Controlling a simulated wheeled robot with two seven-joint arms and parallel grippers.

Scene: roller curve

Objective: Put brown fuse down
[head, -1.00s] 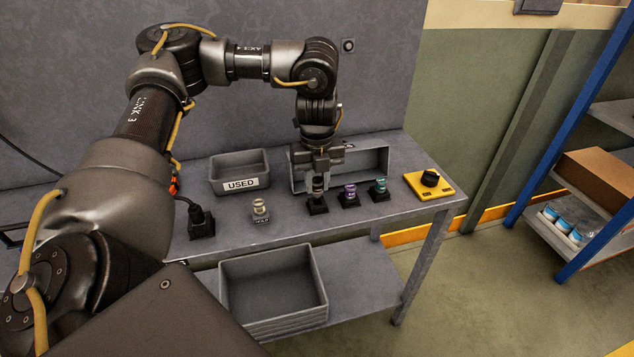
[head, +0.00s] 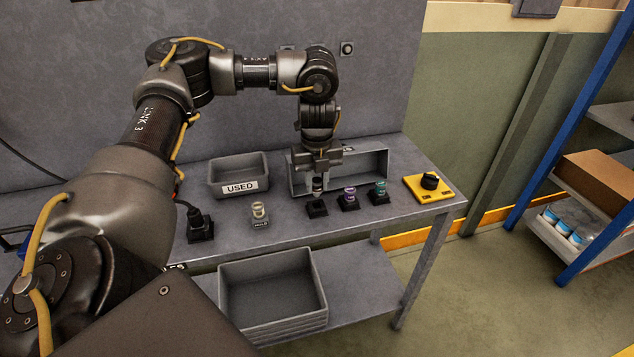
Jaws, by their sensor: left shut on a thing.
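My left gripper (head: 319,175) points down over the workbench and is shut on a small fuse (head: 317,185). The fuse shows only in part between the fingers; its color is too dark and small to tell for sure. It is upright, just above a black square socket (head: 317,208); whether it touches the socket is hard to tell. To its right, a purple fuse (head: 350,193) and a green fuse (head: 381,187) stand in similar black sockets. A cream fuse (head: 258,210) stands to the left on a small labelled base. My right gripper is not in view.
A grey bin labelled USED (head: 240,186) stands left of the gripper. A long grey open bin (head: 372,162) lies behind the sockets. A yellow box with a black knob (head: 429,187) sits at right. A larger grey crate (head: 273,318) is on the lower shelf.

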